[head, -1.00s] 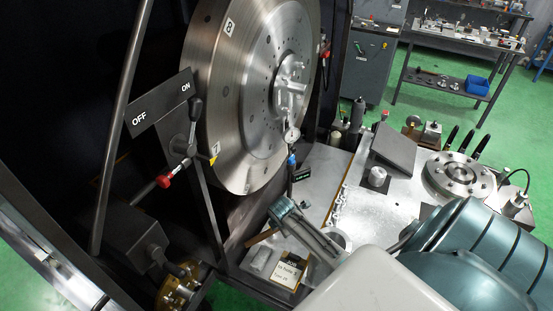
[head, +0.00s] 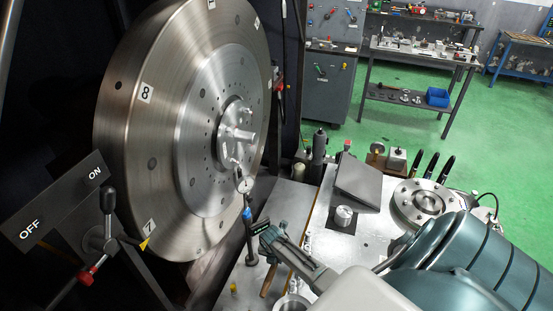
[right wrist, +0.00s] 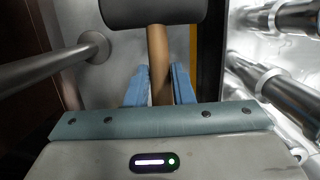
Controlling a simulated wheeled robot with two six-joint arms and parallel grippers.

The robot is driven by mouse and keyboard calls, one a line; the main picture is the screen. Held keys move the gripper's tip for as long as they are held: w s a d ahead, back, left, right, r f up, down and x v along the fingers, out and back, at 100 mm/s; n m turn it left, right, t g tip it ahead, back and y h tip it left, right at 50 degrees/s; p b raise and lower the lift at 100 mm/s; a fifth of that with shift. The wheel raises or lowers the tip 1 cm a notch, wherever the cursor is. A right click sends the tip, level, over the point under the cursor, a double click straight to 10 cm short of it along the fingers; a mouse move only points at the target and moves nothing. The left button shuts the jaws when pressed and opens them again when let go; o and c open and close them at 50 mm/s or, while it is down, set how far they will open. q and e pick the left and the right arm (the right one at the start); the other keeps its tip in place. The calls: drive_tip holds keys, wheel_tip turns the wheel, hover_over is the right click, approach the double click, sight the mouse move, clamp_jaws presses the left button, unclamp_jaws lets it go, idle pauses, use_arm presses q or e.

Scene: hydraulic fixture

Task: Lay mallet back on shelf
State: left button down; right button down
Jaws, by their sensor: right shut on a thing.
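The mallet has a dark cylindrical head (right wrist: 153,12) and a wooden handle (right wrist: 158,55), both in the right wrist view. My right gripper (right wrist: 159,82) is shut on the handle, with its blue fingers on either side and the head beyond the fingertips. In the head view, my right arm comes in from the lower right. A brown stick (head: 268,280), probably the handle, shows just below the gripper; the head is not clearly visible there. I cannot tell whether the mallet touches a surface. My left gripper is not in view. I cannot tell which surface is the shelf.
A large numbered metal disc (head: 190,130) stands left of the gripper, with an ON/OFF lever plate (head: 60,205) nearby. A dial gauge (head: 243,185) is close to the gripper. A metal worktop (head: 330,235) holds a slanted block, a knob and a round flange (head: 420,202).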

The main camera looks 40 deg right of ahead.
hover_over(277, 273)
drive_tip(key=shift+a+f, duration=0.15)
drive_tip(key=shift+f, duration=1.55)
drive_tip(key=shift+a+f, duration=0.15)
drive_tip(key=shift+f, duration=1.55)
drive_tip(key=shift+b+x, duration=1.05)
drive_tip(key=shift+x, duration=0.1)
drive_tip(key=shift+s+a+f, duration=0.1)
drive_tip(key=shift+s+a, duration=0.15)
drive_tip(key=shift+s, duration=0.05)
drive_tip(key=c, duration=1.4)
unclamp_jaws()
drive_tip(key=shift+f, duration=0.1)
drive_tip(key=shift+o, duration=1.2)
drive_tip(key=shift+w+f, duration=0.1)
